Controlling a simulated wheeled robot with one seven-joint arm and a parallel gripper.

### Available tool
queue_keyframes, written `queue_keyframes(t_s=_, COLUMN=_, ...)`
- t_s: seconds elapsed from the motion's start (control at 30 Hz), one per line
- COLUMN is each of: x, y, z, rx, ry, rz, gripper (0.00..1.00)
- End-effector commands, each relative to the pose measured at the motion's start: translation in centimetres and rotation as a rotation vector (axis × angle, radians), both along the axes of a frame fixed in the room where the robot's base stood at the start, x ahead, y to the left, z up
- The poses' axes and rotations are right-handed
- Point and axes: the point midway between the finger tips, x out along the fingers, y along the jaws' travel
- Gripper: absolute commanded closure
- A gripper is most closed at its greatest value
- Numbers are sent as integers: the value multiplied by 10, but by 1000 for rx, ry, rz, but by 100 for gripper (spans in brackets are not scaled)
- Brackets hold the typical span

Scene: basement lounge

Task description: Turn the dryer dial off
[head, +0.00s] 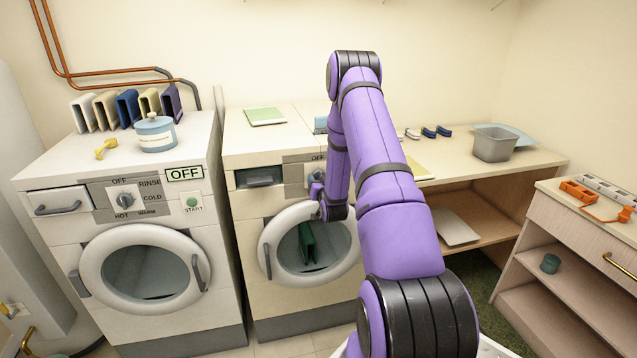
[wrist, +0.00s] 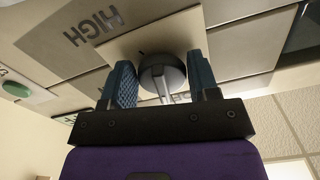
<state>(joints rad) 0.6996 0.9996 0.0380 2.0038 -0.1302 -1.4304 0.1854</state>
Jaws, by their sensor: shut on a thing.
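The dryer (head: 255,208) is the middle machine in the head view. Its dial (head: 313,174) sits on the upper right of its front panel, just under an OFF label (head: 318,158). In the wrist view the dial (wrist: 163,72) is a round dark grey knob with a pale pointer bar that runs down toward my gripper's body. My gripper (wrist: 162,84) has its blue-grey fingers on both sides of the dial and is shut on it. A HIGH label (wrist: 92,24) shows at upper left; other lettering near the pointer is partly hidden. My arm covers much of the dryer's right side.
A washer (head: 140,220) with its own dial (head: 125,200) stands left of the dryer. The dryer's round door (head: 270,240) lies below my gripper, with a green item behind it. A wooden counter (head: 545,158) and a drawer unit (head: 560,215) are to the right.

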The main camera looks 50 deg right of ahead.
Motion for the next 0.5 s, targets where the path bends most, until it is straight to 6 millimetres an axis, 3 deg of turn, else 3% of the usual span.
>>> queue_keyframes(t_s=0.5, x=-2, y=-2, z=-2, rx=-173, ry=112, rz=0, gripper=69)
